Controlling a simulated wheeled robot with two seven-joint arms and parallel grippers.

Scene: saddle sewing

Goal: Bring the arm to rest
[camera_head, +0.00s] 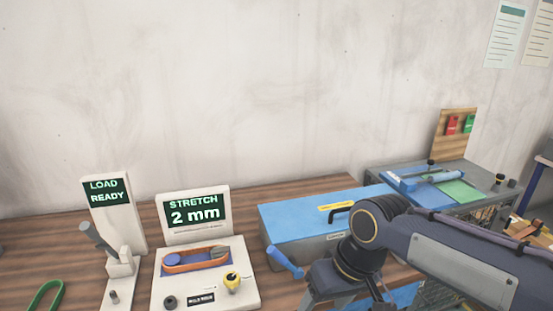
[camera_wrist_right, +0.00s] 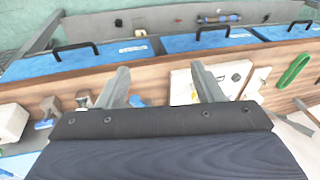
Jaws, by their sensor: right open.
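My right arm (camera_head: 440,255) comes in from the right in the head view and bends down at the front of the bench. Its fingertips are not clear there. In the right wrist view my right gripper (camera_wrist_right: 162,82) has its two grey fingers spread well apart, with nothing between them. Below and beyond the fingers lies the wooden bench (camera_wrist_right: 150,72) with a white device (camera_wrist_right: 182,88). My left gripper is not in view.
A stand reading "LOAD READY" (camera_head: 106,192) and a device reading "STRETCH 2 mm" (camera_head: 194,213) stand left of my arm. A blue-lidded box (camera_head: 300,217) lies behind my arm. A green loop (camera_head: 45,295) lies at lower left. A grey unit (camera_head: 460,175) stands at right.

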